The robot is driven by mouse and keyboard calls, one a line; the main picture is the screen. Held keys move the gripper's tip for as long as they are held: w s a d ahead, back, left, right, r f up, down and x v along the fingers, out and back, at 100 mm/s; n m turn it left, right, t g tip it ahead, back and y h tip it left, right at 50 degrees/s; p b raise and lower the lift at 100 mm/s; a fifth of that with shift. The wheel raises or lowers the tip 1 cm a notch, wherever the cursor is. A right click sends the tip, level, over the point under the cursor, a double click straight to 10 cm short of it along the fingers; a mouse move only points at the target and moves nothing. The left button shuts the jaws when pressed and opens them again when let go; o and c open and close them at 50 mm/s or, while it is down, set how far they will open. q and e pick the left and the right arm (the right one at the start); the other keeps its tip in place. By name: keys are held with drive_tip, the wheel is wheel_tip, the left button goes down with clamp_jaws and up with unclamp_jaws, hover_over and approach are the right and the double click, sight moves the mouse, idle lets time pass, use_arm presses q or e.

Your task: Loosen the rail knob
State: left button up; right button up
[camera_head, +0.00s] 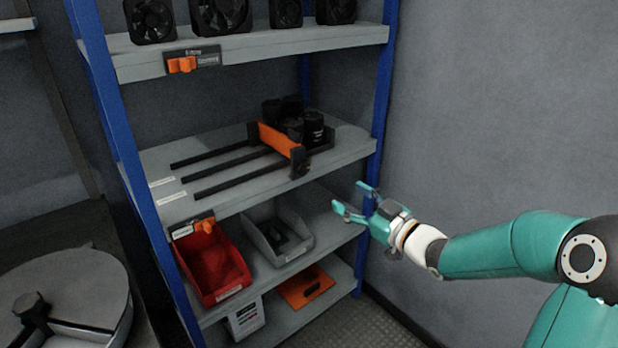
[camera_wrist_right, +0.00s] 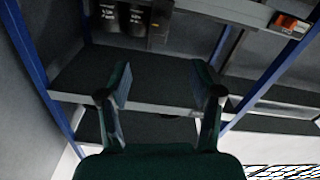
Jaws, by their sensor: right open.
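On the middle shelf, an orange bar (camera_head: 276,139) lies across several black rails (camera_head: 235,172). At its front right end is a black bracket or knob (camera_head: 299,162) near the shelf's front edge; I cannot tell the knob apart from its mount. Black cylindrical capacitors (camera_head: 313,128) stand behind the bar. My right gripper (camera_head: 352,197) is open and empty, below and right of the bracket, apart from it. In the right wrist view my open fingers (camera_wrist_right: 161,82) have nothing between them; the capacitors (camera_wrist_right: 122,15) and a dark block (camera_wrist_right: 160,22) show beyond. My left gripper is not in view.
The shelf rack has blue posts (camera_head: 380,90). Lower shelves hold a red bin (camera_head: 215,265), a grey bin (camera_head: 275,240) and an orange plate (camera_head: 304,287). Black fans (camera_head: 220,14) stand on the top shelf. A round grey drum (camera_head: 70,290) stands at left. Room right of the rack is free.

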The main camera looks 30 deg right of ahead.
sight(305, 169)
drive_tip(key=w, duration=0.5)
drive_tip(key=w+a, duration=0.1)
drive_tip(key=w, duration=0.9)
drive_tip(key=shift+w+a, duration=0.15)
drive_tip(key=shift+w, duration=0.15)
drive_tip(key=shift+f, duration=0.1)
drive_tip(key=c, duration=1.2)
